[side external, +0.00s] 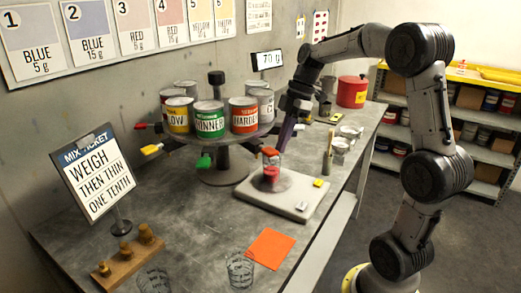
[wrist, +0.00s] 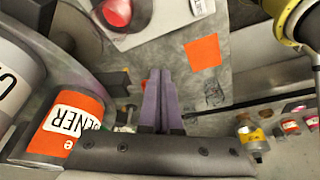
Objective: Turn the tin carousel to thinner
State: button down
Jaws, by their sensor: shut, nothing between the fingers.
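The tin carousel (side external: 222,170) stands on the bench by the wall, a round grey platform on a post, carrying several labelled tins. The green thinner tin (side external: 209,122) faces the front, with a green tab (side external: 203,161) below it. The hardener tin (side external: 244,116), red in the side view, is right of it; its orange-red label also shows in the wrist view (wrist: 62,128). A yellow tin (side external: 178,117) is on the left. My gripper (side external: 284,143) is shut and empty, just right of the carousel and above the scale area; its purple fingers show in the wrist view (wrist: 156,98).
A scale (side external: 295,205) with a red-filled cup (side external: 271,172) sits close below my gripper. Its display (side external: 267,60) reads about 70 g. An orange card (side external: 270,248), clear cup (side external: 239,270), mix ticket (side external: 97,178) and weights block (side external: 128,262) occupy the front bench.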

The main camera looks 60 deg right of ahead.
aim_at(262, 146)
jog(key=w+a+m, duration=0.2)
jog(key=a+m, duration=0.1)
jog(key=a, duration=0.4)
jog(key=s+d+n+g+h, duration=0.2)
jog(key=s+d+h, duration=0.1)
jog(key=s+d, duration=0.1)
jog(key=w+r+n+h, duration=0.1)
jog(key=n+h, duration=0.1)
jog(key=w+r+n+h, duration=0.1)
jog(key=r+h, duration=0.1)
jog(key=h, duration=0.1)
jog(key=w+r+n+g+h, duration=0.1)
jog(key=n+h, duration=0.1)
jog(key=h, duration=0.1)
jog(key=shift+w+r+n, duration=0.25)
jog(key=shift+n, duration=0.05)
jog(key=w+a+n+t+h, duration=0.1)
jog(key=w+a+n+t, duration=0.15)
jog(key=a, duration=0.35)
jog(key=shift+g, duration=0.45)
jog(key=x, duration=0.9)
jog(key=shift+w+d+r, duration=0.25)
jog(key=shift+d+r, duration=0.05)
jog(key=shift+d, duration=0.1)
jog(key=shift+w+d+f, duration=0.1)
jog(key=shift+d, duration=1)
jog(key=shift+w+d+f, duration=0.1)
jog(key=shift+d, duration=1)
